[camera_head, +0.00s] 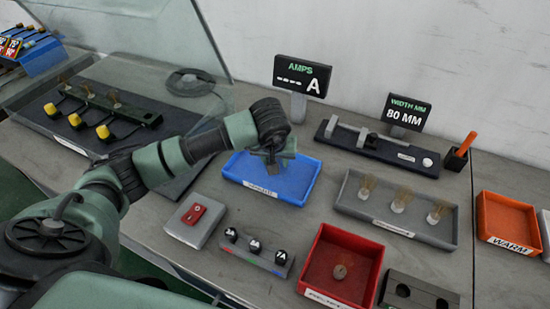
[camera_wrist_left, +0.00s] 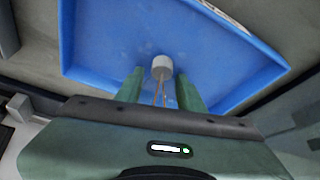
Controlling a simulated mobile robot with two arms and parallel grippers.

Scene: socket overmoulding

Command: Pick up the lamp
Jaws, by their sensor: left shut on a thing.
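A lamp with a white cap (camera_wrist_left: 161,67) and thin amber stems is between the two green fingers of my left gripper (camera_wrist_left: 160,88) in the left wrist view. The gripper is shut on it, over the blue tray (camera_wrist_left: 95,45). In the head view my left gripper (camera_head: 272,162) points down above the blue tray (camera_head: 300,180); the lamp is too small to make out there. Whether the lamp touches the tray floor I cannot tell. Other similar lamps (camera_head: 403,198) stand in the grey tray (camera_head: 350,205) to the right. My right gripper is not in view.
A red-switch box (camera_head: 195,220) and a block with several black knobs (camera_head: 255,252) stand in front. An amps display (camera_head: 301,77), a width gauge (camera_head: 375,145) and an orange tray (camera_head: 507,220) are around.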

